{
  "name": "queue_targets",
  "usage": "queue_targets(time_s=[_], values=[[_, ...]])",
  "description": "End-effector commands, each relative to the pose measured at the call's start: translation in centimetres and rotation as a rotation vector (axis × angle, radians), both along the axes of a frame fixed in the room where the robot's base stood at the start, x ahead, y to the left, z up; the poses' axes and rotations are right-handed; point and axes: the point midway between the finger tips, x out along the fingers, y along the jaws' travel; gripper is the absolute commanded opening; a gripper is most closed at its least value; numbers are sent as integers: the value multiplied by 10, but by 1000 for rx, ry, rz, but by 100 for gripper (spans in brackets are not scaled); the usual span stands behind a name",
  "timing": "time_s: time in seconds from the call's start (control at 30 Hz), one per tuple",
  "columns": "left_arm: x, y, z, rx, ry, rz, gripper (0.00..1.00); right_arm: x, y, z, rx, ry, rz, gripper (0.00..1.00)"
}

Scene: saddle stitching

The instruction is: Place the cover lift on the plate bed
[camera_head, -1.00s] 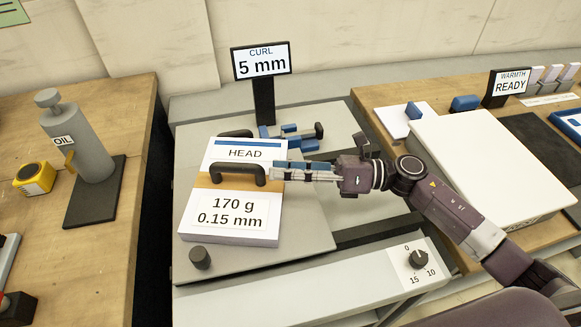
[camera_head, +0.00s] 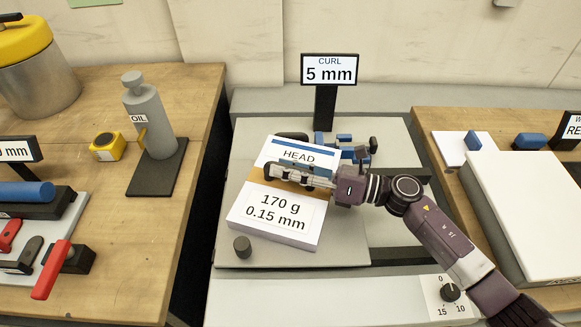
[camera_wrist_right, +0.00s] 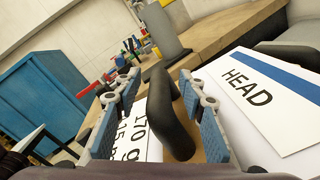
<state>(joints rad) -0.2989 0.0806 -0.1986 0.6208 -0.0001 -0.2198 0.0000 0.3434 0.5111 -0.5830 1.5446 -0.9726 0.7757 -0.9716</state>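The cover lift (camera_head: 270,222) is a white stack with a HEAD label, a "170 g 0.15 mm" label and a brown band. It lies slightly turned on the grey plate bed (camera_head: 340,256). My right gripper (camera_head: 285,172) is over its dark handle, which is mostly hidden in the head view. In the right wrist view, the handle (camera_wrist_right: 168,112) stands between the two blue-padded fingers, with gaps on both sides. That gripper (camera_wrist_right: 165,115) is open. The stack (camera_wrist_right: 262,125) shows there too. My left gripper is not in view.
A "CURL 5 mm" sign (camera_head: 328,70) stands behind the plate. Blue clamp parts (camera_head: 345,150) lie behind the stack. The left bench holds an oil bottle (camera_head: 150,115) and a yellow tape measure (camera_head: 106,146).

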Motion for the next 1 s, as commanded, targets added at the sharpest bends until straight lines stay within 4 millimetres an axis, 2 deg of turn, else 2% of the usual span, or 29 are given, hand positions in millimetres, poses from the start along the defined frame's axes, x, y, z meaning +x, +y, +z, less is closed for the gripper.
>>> queue_targets(time_s=[0.07, 0.4, 0.77, 0.8, 0.93, 1.0], values=[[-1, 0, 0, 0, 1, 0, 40, 0, 0, 0, 0, 0, 0, 35], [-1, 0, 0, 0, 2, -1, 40, 0, 0, 0, 0, 0, 0, 0], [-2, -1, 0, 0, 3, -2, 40, 0, -1, 0, -1, 0, -1, 0], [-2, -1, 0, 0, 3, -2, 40, 0, -1, 0, -1, 0, -1, 21], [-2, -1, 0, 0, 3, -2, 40, 0, -1, 0, -1, 0, -1, 35], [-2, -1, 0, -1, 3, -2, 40, 0, -1, 0, 0, 0, 0, 37]])
